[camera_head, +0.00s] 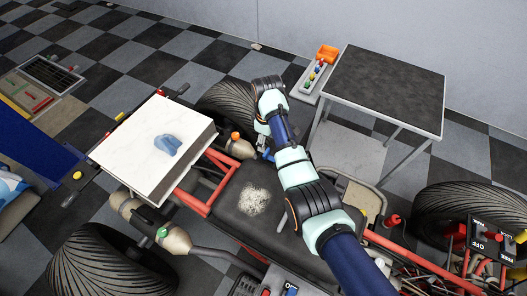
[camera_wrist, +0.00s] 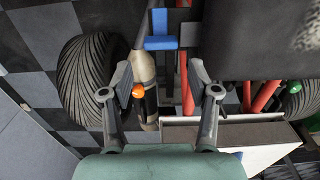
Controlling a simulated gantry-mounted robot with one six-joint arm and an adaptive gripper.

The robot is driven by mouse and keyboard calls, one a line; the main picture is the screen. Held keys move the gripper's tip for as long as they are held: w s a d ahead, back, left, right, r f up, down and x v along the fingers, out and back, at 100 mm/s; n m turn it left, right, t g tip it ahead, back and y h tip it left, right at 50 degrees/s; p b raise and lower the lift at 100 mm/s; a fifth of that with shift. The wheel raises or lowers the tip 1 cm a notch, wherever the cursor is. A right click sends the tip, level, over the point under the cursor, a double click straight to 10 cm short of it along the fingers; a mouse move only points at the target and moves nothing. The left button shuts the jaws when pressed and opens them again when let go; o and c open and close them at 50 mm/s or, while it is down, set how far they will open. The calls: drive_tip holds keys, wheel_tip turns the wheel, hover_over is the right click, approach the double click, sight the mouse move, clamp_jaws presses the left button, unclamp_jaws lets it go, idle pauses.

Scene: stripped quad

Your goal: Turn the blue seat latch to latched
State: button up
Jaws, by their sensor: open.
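The blue seat latch (camera_wrist: 160,42) shows in the wrist view as a T-shaped blue handle beside the black seat (camera_wrist: 240,40). A small part of the latch (camera_head: 268,155) also shows in the head view at the seat's edge, partly hidden by my arm. My gripper (camera_wrist: 162,72) is open and empty, with its two fingers spread apart. In the wrist picture the latch lies beyond and between the fingertips, with a gap seen between them. Contact with the latch is not visible. In the head view my gripper is mostly hidden behind my wrist.
An orange-capped tan cylinder (camera_wrist: 138,91) lies near the left finger. Red frame tubes (camera_head: 205,190) and a tyre (camera_wrist: 88,80) are close by. A white box (camera_head: 125,150) with a blue cloth on top stands to the left. A dark-topped table (camera_head: 385,90) stands behind.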

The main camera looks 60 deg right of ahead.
sight(266, 152)
wheel_tip(266, 152, down, 8)
drive_tip(key=b, duration=0.3)
drive_tip(key=shift+a+r, duration=0.1)
drive_tip(key=shift+r, duration=0.1)
drive_tip(key=shift+c, duration=0.3)
drive_tip(key=c, duration=0.8)
